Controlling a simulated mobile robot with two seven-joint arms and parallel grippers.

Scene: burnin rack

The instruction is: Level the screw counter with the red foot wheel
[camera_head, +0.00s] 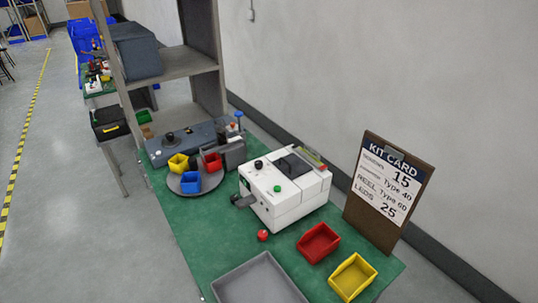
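The screw counter appears to be the white box-shaped machine (290,200) on the green-topped bench. It has a black knob and a green button on top and a dark grey chute at its left side. A small red round part (263,235), which looks like the red foot wheel, shows on the bench at the machine's front lower edge. I cannot tell whether it touches the machine. Whether the machine is tilted is hard to judge from here. Neither of my grippers is in view.
A grey tray (228,289), a red bin (318,242) and a yellow bin (352,277) stand in front. A kit card board (372,222) stands upright at right. A round turntable (211,183) with small bins is left. Green surface (195,225) is clear left of the machine.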

